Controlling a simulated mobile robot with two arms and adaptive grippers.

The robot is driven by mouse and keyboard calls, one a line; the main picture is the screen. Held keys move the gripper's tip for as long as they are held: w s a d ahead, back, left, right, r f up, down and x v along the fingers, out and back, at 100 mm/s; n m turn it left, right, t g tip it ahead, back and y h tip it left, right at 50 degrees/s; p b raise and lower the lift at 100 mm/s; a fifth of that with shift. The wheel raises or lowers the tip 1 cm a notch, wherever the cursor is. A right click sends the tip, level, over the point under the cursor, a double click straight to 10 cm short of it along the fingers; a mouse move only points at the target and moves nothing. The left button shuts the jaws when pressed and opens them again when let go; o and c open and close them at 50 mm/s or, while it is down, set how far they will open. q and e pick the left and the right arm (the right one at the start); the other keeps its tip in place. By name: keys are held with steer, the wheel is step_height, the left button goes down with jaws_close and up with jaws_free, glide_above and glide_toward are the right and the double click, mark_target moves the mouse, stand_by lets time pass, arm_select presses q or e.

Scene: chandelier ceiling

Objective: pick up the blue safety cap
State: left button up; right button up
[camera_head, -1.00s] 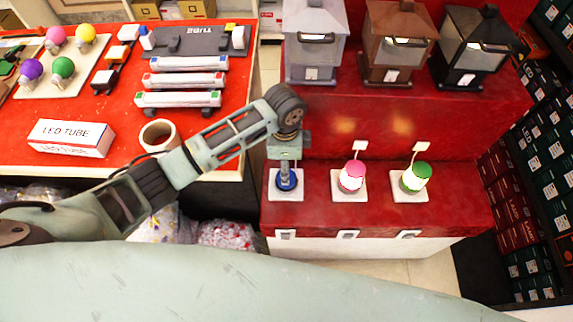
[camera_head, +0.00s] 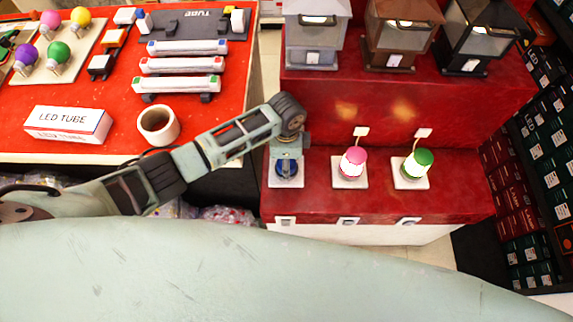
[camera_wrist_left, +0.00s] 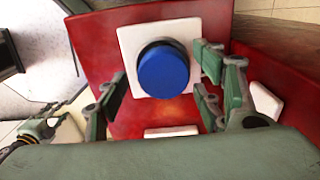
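The blue safety cap (camera_wrist_left: 163,70) sits on a white square base (camera_wrist_left: 130,45) on the red display step, and shows clearly in the left wrist view. In the head view the cap (camera_head: 287,168) is partly hidden by my left gripper (camera_head: 287,160). In the left wrist view my left gripper (camera_wrist_left: 162,85) is open, with one finger left of the cap and two to its right. Gaps show between the fingers and the cap, so it is not held.
A pink-capped lamp (camera_head: 352,163) and a green-capped lamp (camera_head: 417,165) stand to the right on the same step. Several lanterns (camera_head: 404,35) stand on the upper step. A red table (camera_head: 60,100) with bulbs and tubes is at left, and boxed shelves (camera_head: 550,180) at right.

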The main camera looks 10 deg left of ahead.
arm_select(q)
steer(key=c, duration=1.1)
steer(key=shift+r, duration=0.1)
